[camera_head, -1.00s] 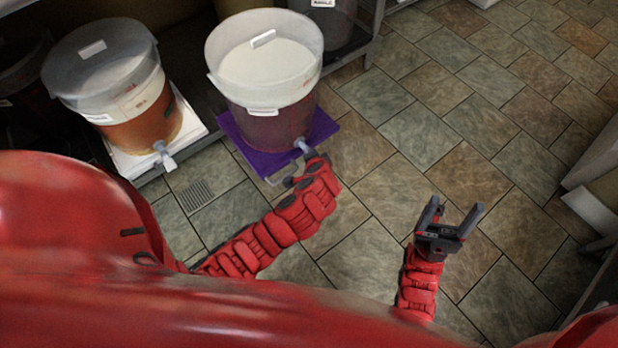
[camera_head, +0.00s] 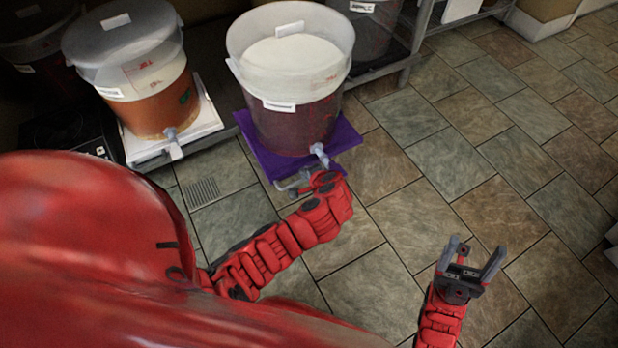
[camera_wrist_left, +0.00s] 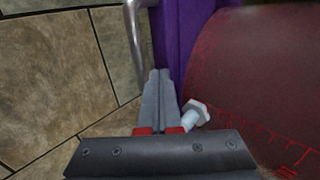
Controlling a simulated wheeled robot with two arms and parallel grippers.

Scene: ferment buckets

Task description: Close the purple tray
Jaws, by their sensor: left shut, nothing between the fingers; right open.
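The purple tray (camera_head: 262,152) juts out from the shelf over the tiled floor. A clear-lidded bucket (camera_head: 290,120) with dark red contents and a grey tap (camera_head: 319,155) stands on it. A metal handle (camera_head: 292,182) is at the tray's front edge. My left gripper (camera_head: 318,180) is at the tray's front, close to the handle and below the tap. In the left wrist view the left gripper's fingers (camera_wrist_left: 160,95) are shut and empty, beside the handle (camera_wrist_left: 136,40) and the tray (camera_wrist_left: 180,40). Whether they touch either is unclear. My right gripper (camera_head: 470,262) is open and empty above the floor.
Left of it, a white tray (camera_head: 150,150) holds a bucket of orange-brown contents (camera_head: 150,95) with its own tap. Another dark bucket (camera_head: 372,30) stands behind on the right, near a metal shelf post (camera_head: 418,40). The tiled floor (camera_head: 440,150) to the right is clear.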

